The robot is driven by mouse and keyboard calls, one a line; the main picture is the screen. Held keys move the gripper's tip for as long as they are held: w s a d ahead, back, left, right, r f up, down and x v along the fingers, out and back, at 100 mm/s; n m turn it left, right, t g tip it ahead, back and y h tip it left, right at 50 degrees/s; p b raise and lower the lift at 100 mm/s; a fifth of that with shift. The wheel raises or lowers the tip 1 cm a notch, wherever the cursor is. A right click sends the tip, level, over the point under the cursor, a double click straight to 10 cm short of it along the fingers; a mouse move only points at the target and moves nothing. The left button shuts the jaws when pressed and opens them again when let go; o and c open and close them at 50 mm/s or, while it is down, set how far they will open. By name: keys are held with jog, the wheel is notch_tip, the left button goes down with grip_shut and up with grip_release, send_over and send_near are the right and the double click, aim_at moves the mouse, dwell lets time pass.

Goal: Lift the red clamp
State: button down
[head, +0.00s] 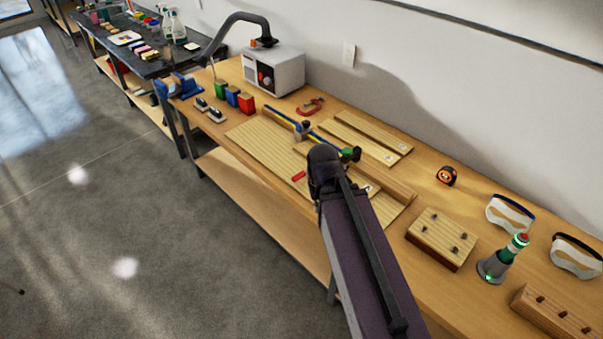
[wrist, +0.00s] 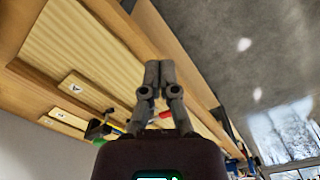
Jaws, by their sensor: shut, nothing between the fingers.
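In the head view my arm hides the gripper. A small red piece (head: 299,176) lies on the boards left of my arm; a red piece (wrist: 165,114) also shows beside the fingers in the wrist view. I cannot tell what it belongs to.
A blue and yellow bar tool (head: 282,118) lies near the red clamp. Wooden boards (head: 372,132) lie behind my arm. Colored boxes (head: 246,103) and a white machine (head: 273,71) stand farther left. A drilled block (head: 441,236), goggles (head: 510,213) and a green-lit device (head: 497,263) are at the right.

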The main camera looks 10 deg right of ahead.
aim_at(298, 176)
dwell(0.3)
jog(key=c, duration=0.9)
grip_release()
jog(key=o, duration=0.3)
jog(key=shift+w, duration=0.3)
jog(key=shift+o, duration=0.6)
jog(key=w+r+m+p, duration=0.1)
jog(key=w+m, duration=0.4)
jog(key=w, duration=0.7)
jog(key=w+a+r+m+p, duration=0.1)
jog(key=w+r+m+p, duration=0.1)
jog(key=w+m, duration=0.4)
jog(key=w, duration=0.5)
jog(key=shift+w+a, duration=0.25)
jog(key=shift+w, duration=0.1)
jog(key=shift+f, duration=0.2)
notch_tip(298, 176, down, 13)
jog(key=b, duration=1.3)
jog(key=shift+f+b, duration=0.15)
jog(key=shift+b, duration=0.2)
